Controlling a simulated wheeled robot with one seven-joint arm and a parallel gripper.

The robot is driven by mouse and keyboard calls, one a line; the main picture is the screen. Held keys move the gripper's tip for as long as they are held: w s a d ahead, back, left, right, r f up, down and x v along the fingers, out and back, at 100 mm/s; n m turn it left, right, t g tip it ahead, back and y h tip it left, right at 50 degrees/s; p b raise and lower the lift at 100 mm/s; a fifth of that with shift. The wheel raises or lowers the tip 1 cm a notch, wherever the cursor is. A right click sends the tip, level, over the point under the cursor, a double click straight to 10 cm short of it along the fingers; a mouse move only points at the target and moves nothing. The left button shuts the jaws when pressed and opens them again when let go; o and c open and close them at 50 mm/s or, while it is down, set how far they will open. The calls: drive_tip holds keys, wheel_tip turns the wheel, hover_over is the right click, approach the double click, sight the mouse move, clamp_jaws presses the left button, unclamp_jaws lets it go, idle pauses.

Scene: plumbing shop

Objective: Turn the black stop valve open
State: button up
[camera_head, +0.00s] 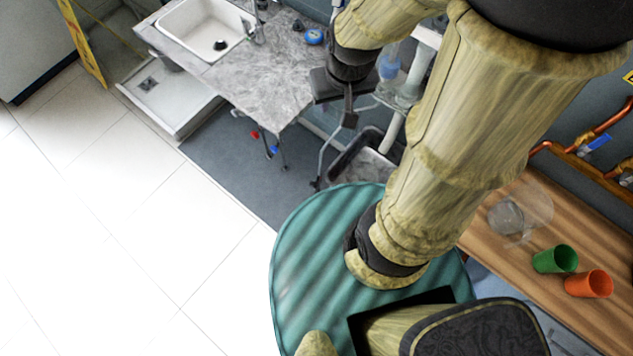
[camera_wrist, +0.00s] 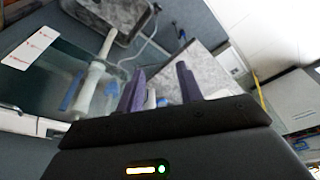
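I cannot make out a black stop valve for certain in either view; my arm hides part of the head view. Red (camera_head: 255,135) and blue (camera_head: 274,150) handles show on thin pipes under the grey countertop (camera_head: 262,85). My gripper (camera_wrist: 160,76) has two purple fingers standing apart, with nothing seen held between them. In the head view its dark body is beside the right edge of the countertop. In the wrist view a white pipe (camera_wrist: 93,78) with blue parts stands left of the fingers, and the grey countertop (camera_wrist: 195,70) shows behind them.
A white sink (camera_head: 205,30) is set in the countertop. A dark tub (camera_head: 365,165) stands below my gripper. Right, a wooden bench (camera_head: 515,268) holds a green cup (camera_head: 555,259), an orange cup (camera_head: 590,284) and a clear glass vessel (camera_head: 507,217). The tiled floor at left is clear.

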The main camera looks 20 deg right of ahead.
drive_tip(key=shift+o, duration=1.3)
drive_tip(key=shift+s, duration=0.1)
drive_tip(key=shift+o, duration=1.4)
drive_tip(key=shift+a+f, duration=0.1)
drive_tip(key=shift+f, duration=0.2)
drive_tip(key=w+a+f+n+t+h+b, duration=0.2)
drive_tip(key=f+n+b, duration=0.6)
drive_tip(key=f+b, duration=1.1)
drive_tip(key=w+a+f+n+t+h+b, duration=0.3)
drive_tip(key=f+b, duration=1.7)
drive_tip(key=f, duration=2.3)
drive_tip(key=w+a+f+n+t+h+b, duration=0.3)
drive_tip(key=a+f+n+h+b, duration=0.6)
drive_tip(key=f, duration=2.2)
drive_tip(key=w+n+b, duration=0.2)
drive_tip(key=n+b, duration=0.3)
drive_tip(key=b, duration=0.6)
drive_tip(key=shift+w+a+f+h, duration=0.2)
drive_tip(key=shift+f+h, duration=0.1)
drive_tip(key=shift+f, duration=0.1)
